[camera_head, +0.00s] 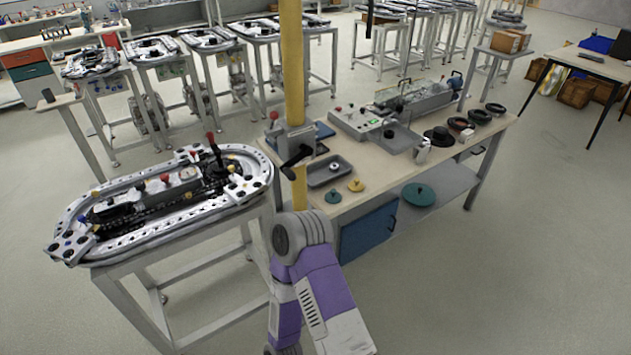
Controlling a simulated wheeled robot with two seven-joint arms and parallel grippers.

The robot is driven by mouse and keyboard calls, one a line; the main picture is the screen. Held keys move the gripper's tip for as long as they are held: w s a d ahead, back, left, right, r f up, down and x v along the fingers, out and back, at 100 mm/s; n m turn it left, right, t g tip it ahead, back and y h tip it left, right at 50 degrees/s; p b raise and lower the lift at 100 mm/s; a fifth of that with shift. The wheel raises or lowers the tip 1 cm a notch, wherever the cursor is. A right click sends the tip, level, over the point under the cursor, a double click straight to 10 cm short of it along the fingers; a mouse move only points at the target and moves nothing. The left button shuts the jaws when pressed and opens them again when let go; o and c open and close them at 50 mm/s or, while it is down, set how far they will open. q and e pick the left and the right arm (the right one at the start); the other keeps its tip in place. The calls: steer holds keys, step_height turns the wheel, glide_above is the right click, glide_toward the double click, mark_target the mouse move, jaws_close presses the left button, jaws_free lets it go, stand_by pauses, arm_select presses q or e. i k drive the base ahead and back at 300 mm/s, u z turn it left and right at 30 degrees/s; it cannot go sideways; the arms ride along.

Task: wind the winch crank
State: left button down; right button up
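A winch (296,137) with a grey housing is mounted on the yellow post (293,60), at about bench height. Its black crank (297,160) sticks out from the front, with the handle pointing down and left. A small red-knobbed lever (273,117) stands at the winch's upper left. One of my arms, purple and white, rises from the bottom centre, with its joint just below the crank and in front of the post's lower part. Neither of my grippers shows in this view, and nothing is seen touching the crank.
A ring track (160,205) on a metal stand is to the left. A workbench (372,180) is to the right, with a grey tray (330,170), yellow and green knobs, a control box (362,122) and black rings. Open floor lies at the lower right.

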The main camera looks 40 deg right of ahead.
mark_target(306, 151)
steer(key=z, duration=1)
steer(key=i, duration=0.15)
